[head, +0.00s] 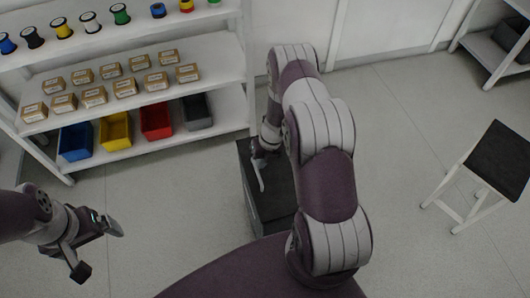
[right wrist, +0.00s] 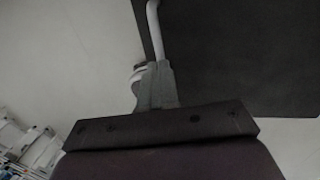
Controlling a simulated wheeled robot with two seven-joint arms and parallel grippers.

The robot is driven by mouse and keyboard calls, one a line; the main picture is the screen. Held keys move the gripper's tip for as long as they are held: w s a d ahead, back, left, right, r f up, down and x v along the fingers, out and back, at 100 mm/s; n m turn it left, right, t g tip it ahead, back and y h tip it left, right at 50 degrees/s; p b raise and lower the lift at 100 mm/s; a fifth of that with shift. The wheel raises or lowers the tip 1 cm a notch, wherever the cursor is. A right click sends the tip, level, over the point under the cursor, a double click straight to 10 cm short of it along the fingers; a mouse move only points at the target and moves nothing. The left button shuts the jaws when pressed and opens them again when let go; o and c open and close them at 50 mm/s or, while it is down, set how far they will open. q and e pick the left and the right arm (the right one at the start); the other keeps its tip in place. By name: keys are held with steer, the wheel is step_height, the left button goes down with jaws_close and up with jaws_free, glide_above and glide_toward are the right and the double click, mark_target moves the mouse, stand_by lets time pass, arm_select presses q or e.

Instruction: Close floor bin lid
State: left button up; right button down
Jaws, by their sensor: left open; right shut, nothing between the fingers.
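The dark grey floor bin (head: 252,203) stands on the floor in the middle of the head view, partly hidden behind my right arm. Its dark top (head: 278,190) looks flat; I cannot tell whether the lid is fully closed. A wide dark flat surface, apparently the lid (right wrist: 235,55), fills the upper right of the right wrist view. My right gripper (head: 259,175) is shut and empty, over the bin's left part; in the right wrist view it (right wrist: 157,85) overlaps the dark surface's left edge. Contact is unclear. My left gripper (head: 98,247) is open and empty, well left of the bin.
A white shelf (head: 215,52) at the back left holds spools, small boxes and coloured bins, including a yellow one (head: 115,132) and a red one (head: 156,119). A black-topped stool (head: 497,160) stands at the right. The floor between stool and bin is clear.

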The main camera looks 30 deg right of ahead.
steer(key=shift+x, duration=1.25)
